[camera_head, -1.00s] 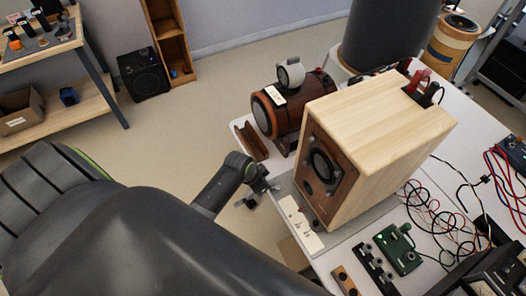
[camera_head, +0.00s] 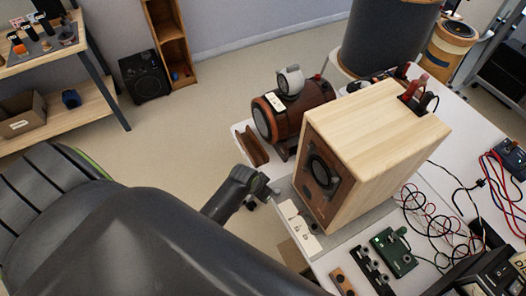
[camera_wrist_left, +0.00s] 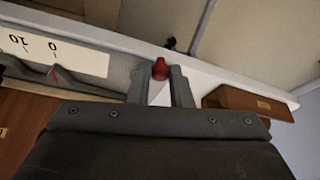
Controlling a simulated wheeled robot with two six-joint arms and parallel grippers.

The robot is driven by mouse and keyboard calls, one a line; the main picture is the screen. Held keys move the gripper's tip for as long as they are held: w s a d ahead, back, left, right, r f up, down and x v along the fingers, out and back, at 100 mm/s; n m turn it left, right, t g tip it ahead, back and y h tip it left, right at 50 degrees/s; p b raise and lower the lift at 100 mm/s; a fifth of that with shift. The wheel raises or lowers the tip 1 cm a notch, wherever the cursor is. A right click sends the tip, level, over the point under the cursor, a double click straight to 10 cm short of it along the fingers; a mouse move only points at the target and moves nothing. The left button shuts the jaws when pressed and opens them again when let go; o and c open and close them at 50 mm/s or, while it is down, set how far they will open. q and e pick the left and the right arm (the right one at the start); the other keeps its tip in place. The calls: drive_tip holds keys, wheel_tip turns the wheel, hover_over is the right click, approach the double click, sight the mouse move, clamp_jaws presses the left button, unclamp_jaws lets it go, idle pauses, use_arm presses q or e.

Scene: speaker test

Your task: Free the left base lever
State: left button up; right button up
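The wooden speaker (camera_head: 372,150) stands on a grey base on the white table, its dark driver facing left. A white scale plate (camera_head: 297,226) lies at the base's front; its 0 and 10 marks show in the left wrist view (camera_wrist_left: 60,52). A red-tipped lever (camera_wrist_left: 160,69) shows there between the fingertips of my left gripper (camera_wrist_left: 160,82). The fingers are apart, with a gap beside the red tip, and I see no clear grip. In the head view my left gripper (camera_head: 263,190) is at the base's left corner, its fingers partly hidden. My right gripper is not in view.
A brown grooved block (camera_head: 252,147) and a brown cylindrical device (camera_head: 292,112) stand behind the gripper on the table. Loose wires (camera_head: 440,215), a green device (camera_head: 394,252) and black switches lie to the right. Open floor lies left of the table.

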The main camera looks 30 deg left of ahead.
use_arm(q)
drive_tip(key=o, duration=0.4)
drive_tip(key=v, duration=1.7)
drive_tip(key=shift+s+d+r, duration=0.1)
drive_tip(key=shift+r, duration=0.1)
drive_tip(key=s+a+f+n+g+y+b, duration=0.1)
drive_tip(key=s+a+f+b, duration=0.15)
drive_tip(key=f, duration=1.15)
drive_tip(key=s+a+f+n+g+b, duration=0.15)
drive_tip(key=s+f, duration=0.25)
drive_tip(key=f, duration=1)
drive_tip(key=shift+n+g+y, duration=0.35)
drive_tip(key=shift+n+y, duration=0.1)
drive_tip(key=shift+y, duration=0.15)
drive_tip(key=s+f+b, duration=0.1)
drive_tip(key=s+f, duration=0.5)
drive_tip(key=s, duration=0.1)
drive_tip(key=s+f+b, duration=0.1)
drive_tip(key=s+f, duration=0.4)
drive_tip(key=s, duration=0.3)
drive_tip(key=s+a+f+b, duration=0.1)
drive_tip(key=s+f, duration=0.5)
drive_tip(key=s, duration=0.2)
drive_tip(key=shift+f+b, duration=0.35)
drive_tip(key=shift+f, duration=0.05)
